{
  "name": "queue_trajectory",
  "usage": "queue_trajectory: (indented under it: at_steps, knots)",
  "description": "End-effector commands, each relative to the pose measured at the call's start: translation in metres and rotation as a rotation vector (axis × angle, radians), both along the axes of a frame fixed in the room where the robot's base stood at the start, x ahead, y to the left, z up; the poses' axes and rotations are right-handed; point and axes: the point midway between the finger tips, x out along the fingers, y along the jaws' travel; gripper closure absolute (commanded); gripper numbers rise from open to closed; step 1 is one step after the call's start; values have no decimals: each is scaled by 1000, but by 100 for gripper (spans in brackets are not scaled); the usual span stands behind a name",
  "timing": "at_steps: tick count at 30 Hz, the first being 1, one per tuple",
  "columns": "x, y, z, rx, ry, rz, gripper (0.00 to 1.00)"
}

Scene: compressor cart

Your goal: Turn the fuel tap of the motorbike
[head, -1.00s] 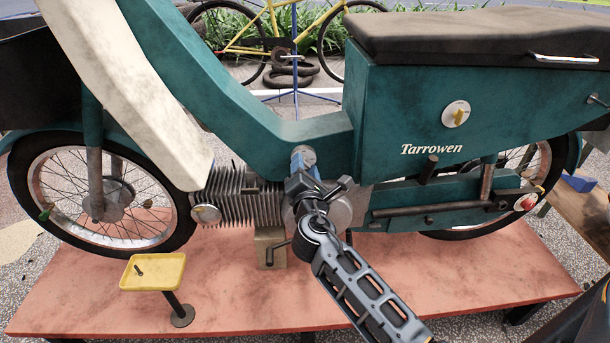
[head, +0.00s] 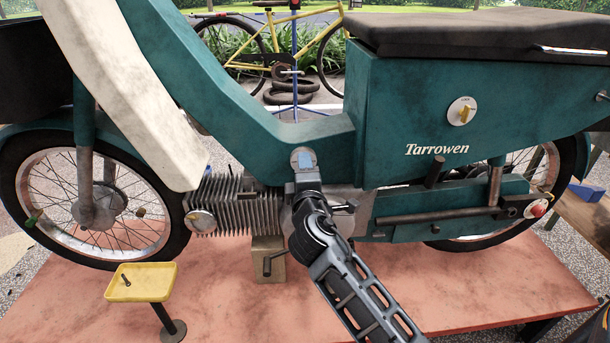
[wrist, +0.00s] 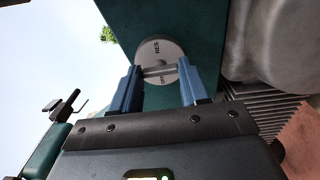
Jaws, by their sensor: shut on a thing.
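The fuel tap (wrist: 157,49) is a round pale grey disc with a bar-shaped lever, marked RES and OFF, on the green bodywork in the wrist view. My gripper (wrist: 159,73) has its two blue fingers on either side of the lever and is shut on it. In the head view my gripper (head: 303,160) reaches up to the tap, low on the green frame of the motorbike (head: 400,110). My fingers and wrist hide most of the tap there. The lever lies roughly level in the wrist view, between the two markings.
A second round dial with a yellow lever (head: 462,111) sits on the side panel. The finned engine (head: 238,205) and a round cap (head: 200,221) are left of my wrist. A yellow tray (head: 140,282) stands on a post in front. Bare red platform (head: 220,310) lies below.

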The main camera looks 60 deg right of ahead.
Motion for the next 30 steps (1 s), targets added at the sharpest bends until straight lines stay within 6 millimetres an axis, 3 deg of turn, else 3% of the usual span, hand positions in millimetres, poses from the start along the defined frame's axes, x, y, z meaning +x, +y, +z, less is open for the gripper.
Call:
queue_trajectory:
  at_steps: [17, 18, 25, 30]
  knots:
    - [-1, 0, -1, 19, -26, -1, 86]
    - [-1, 0, -1, 19, -26, -2, 53]
    - [0, 0, -1, 18, -27, -1, 31]
    - [0, 0, 0, 17, -27, -1, 30]
